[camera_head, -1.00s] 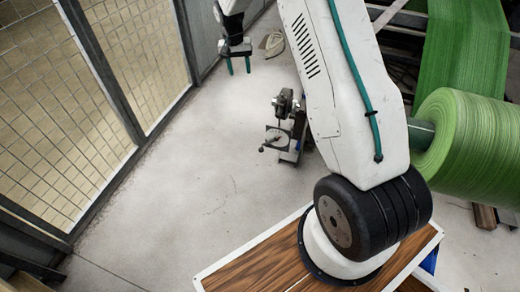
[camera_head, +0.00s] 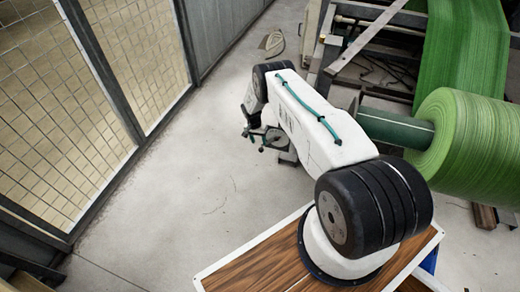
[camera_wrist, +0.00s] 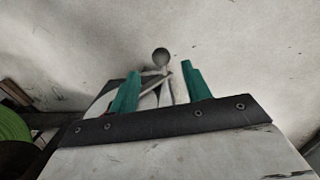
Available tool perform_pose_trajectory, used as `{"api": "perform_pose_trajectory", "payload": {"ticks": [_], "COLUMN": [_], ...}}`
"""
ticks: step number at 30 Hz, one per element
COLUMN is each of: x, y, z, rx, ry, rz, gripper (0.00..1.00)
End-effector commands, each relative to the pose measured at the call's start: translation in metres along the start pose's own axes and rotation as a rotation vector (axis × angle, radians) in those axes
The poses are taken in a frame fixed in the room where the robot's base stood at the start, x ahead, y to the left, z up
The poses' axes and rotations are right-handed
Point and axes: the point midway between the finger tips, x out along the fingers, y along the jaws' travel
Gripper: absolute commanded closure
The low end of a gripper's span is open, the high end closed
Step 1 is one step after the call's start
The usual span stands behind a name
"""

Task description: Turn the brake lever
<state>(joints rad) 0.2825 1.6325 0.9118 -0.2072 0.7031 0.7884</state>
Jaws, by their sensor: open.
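The brake lever (camera_wrist: 161,56) shows in the wrist view as a thin rod with a dark round knob. The knob stands just beyond and between the tips of my two teal fingers. My gripper (camera_wrist: 158,70) is open, with one finger on each side of the lever and a gap between them. Pale metal parts of the brake show between the fingers, partly hidden by my gripper. In the head view my gripper (camera_head: 254,134) is low over the brake unit (camera_head: 276,140), which my arm partly covers. Contact with the lever cannot be told.
A large green roll (camera_head: 465,135) on a dark green shaft (camera_head: 395,128) lies to the right, close to my arm. A metal machine frame (camera_head: 365,45) stands behind it. A mesh fence (camera_head: 105,75) runs along the left. The grey floor (camera_head: 170,190) between is clear.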

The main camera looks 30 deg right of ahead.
Motion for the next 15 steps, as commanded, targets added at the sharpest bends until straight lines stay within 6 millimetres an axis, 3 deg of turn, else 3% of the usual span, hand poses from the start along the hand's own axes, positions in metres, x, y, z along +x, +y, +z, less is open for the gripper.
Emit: {"api": "perform_pose_trajectory", "payload": {"ticks": [7,15], "x": [0.041,0.063], "y": [0.001,0.0], "z": [0.002,0.001], "rx": [-0.001,-0.001], "ry": [-0.002,-0.001], "rz": [0.001,0.001], "gripper": [0.52,0.52]}}
